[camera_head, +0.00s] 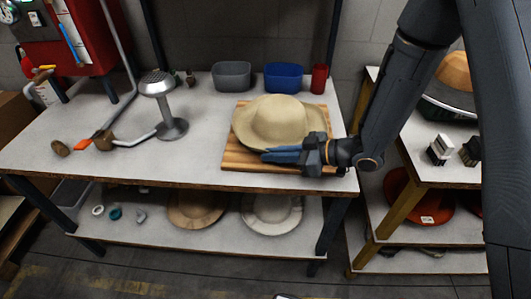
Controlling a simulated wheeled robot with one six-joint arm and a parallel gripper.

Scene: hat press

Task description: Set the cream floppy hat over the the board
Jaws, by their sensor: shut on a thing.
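The cream floppy hat (279,119) is at the right end of the workbench, crown up, over the wooden board (235,161). It covers much of the board; the board's left and front parts show. I cannot tell whether the brim rests on the board all round. My gripper (270,156) reaches in from the right at the hat's front edge. Its dark blue fingers are shut on the hat's front brim, and they hide part of the brim and board.
A metal hat stand (158,103) stands on the bench (120,165) left of the board. A grey bin (231,75), a blue bin (283,77) and a red can (318,79) stand behind the hat. Brushes lie at left. A side shelf with hats stands at right.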

